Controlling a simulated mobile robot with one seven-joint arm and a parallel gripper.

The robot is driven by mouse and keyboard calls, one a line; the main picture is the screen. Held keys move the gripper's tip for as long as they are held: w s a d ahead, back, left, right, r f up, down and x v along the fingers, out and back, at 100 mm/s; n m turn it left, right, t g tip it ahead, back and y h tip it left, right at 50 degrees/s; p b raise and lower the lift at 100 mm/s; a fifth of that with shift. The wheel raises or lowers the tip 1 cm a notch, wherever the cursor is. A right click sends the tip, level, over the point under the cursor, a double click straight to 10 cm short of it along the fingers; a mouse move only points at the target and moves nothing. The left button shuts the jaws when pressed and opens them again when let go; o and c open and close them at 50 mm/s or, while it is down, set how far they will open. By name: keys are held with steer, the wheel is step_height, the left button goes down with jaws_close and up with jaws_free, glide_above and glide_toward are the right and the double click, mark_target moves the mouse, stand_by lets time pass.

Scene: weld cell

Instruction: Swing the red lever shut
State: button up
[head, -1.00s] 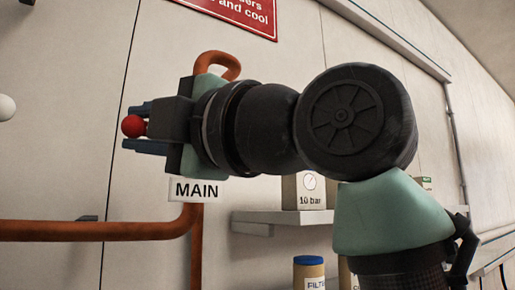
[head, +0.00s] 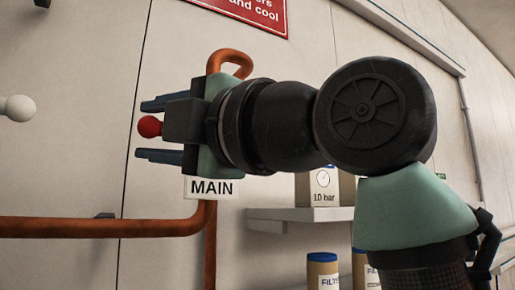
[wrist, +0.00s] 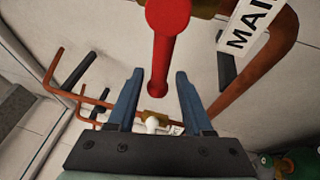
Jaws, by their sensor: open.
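The red lever (wrist: 163,60) hangs down from its round hub in the wrist view, with its free end between my open fingertips. In the head view its red knob (head: 150,126) shows between the two blue fingers of my gripper (head: 142,129). My gripper also shows in the wrist view (wrist: 158,78), with a gap on each side of the lever. I cannot tell whether either finger touches it. My gripper hides most of the lever and its valve in the head view.
A MAIN sign (head: 212,188) and copper pipe (head: 100,228) are on the wall close below my gripper. A white knob (head: 17,108) is at the far left. A shelf (head: 300,214) with a gauge box (head: 324,186) stands behind my arm.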

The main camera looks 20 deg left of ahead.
steer(key=b+v, duration=0.5)
steer(key=v, duration=0.8)
steer(key=shift+b, duration=0.3)
